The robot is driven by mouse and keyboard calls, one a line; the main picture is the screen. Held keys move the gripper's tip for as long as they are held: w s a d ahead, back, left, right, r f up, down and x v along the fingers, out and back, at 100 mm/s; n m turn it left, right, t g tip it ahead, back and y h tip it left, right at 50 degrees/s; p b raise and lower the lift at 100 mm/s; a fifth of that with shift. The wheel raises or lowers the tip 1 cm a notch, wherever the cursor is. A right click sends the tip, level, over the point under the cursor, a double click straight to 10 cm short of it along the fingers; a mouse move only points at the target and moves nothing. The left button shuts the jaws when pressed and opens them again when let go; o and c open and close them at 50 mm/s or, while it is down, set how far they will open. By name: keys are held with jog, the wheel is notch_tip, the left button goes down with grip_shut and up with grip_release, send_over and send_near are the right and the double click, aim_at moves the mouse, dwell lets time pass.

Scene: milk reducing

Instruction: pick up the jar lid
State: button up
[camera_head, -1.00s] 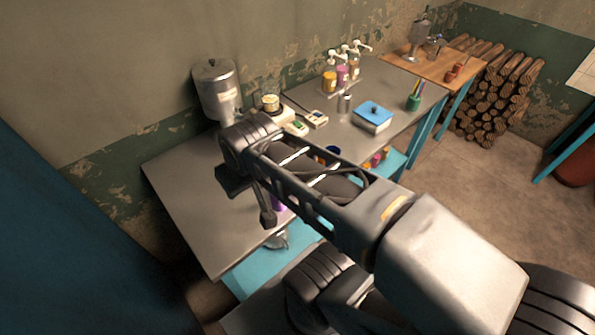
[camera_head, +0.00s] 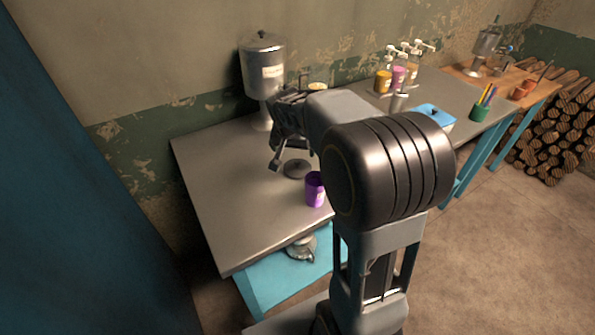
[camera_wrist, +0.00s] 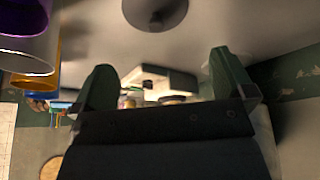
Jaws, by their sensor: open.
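The jar lid (camera_head: 296,169) is a dark grey round disc lying on the grey table. In the wrist view the lid (camera_wrist: 156,12) shows at the top middle, cut by the frame edge, with a small knob at its centre. My gripper (camera_head: 288,153) is above the table, close to the lid in the head view. In the wrist view its two fingers (camera_wrist: 164,82) are spread apart with nothing between them. The lid is apart from the fingers.
A purple cup (camera_head: 315,190) stands near the lid, close to the table's front edge. A metal jar dispenser (camera_head: 262,70) stands behind my gripper. Part of the table (camera_head: 220,190) at left is bare. Bottles (camera_head: 397,78) and a blue-lidded box (camera_head: 436,115) are farther right.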

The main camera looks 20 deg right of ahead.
aim_at(298, 162)
jog(key=shift+s+x, duration=0.2)
jog(key=shift+x, duration=4.4)
jog(key=c, duration=0.8)
jog(key=shift+s+f, duration=0.1)
jog(key=shift+c, duration=1.2)
